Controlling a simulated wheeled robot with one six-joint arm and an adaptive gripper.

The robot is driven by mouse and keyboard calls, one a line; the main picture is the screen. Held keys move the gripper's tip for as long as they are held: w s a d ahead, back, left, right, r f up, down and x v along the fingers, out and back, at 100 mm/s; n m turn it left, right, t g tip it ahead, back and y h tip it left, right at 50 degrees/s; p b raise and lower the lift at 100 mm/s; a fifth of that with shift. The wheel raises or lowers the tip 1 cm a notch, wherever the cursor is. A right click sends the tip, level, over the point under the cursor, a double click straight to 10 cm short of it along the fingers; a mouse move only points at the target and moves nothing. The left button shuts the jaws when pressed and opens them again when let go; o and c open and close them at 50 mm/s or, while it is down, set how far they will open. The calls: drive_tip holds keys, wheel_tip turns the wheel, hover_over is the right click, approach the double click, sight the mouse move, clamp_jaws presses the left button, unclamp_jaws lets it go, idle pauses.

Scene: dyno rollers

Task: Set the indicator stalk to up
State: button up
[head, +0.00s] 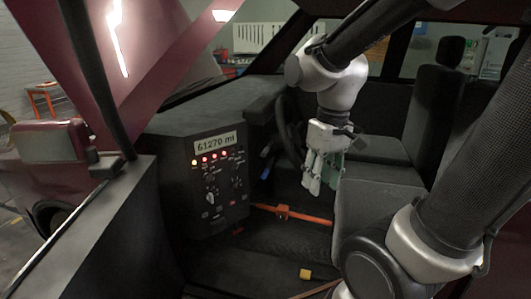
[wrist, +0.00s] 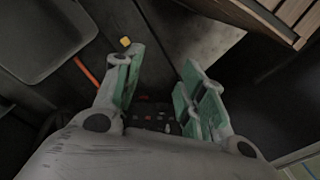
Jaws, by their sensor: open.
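The steering wheel (head: 288,125) is dark and stands behind the dashboard, to the left of my gripper in the head view. A small blue-tipped piece (head: 266,150) sticks out at its left, beside the panel edge; it looks like a stalk, but it is too small to tell its setting. My gripper (head: 322,175) points down over the front of the seat, to the right of the wheel and apart from it. In the wrist view my gripper (wrist: 162,76) has its green-padded fingers spread with nothing between them. I cannot make out the stalk in the wrist view.
A dashboard panel (head: 212,185) carries a lit mileage display, warning lights and knobs. An orange bar (head: 290,213) crosses the footwell. A yellow block (head: 305,274) lies on the floor. Dark seats (head: 380,195) stand below and right of my gripper.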

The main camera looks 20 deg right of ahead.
drive_tip(key=w+a+f+t+y, duration=0.1)
drive_tip(key=w+a+f, duration=0.5)
drive_tip(key=w+f, duration=0.2)
drive_tip(key=w+a+f+y, duration=0.1)
drive_tip(key=w+a+f, duration=0.6)
drive_tip(key=w+f, duration=0.2)
drive_tip(key=m+t+h, duration=0.6)
drive_tip(key=t+h, duration=0.7)
approach(263, 155)
drive_tip(key=x, duration=0.5)
drive_tip(key=shift+w+d, duration=0.15)
drive_tip(key=shift+d, duration=0.1)
drive_tip(key=x, duration=0.6)
drive_tip(key=shift+w, duration=0.1)
drive_tip(key=shift+w+d, duration=0.3)
drive_tip(key=shift+w, duration=0.2)
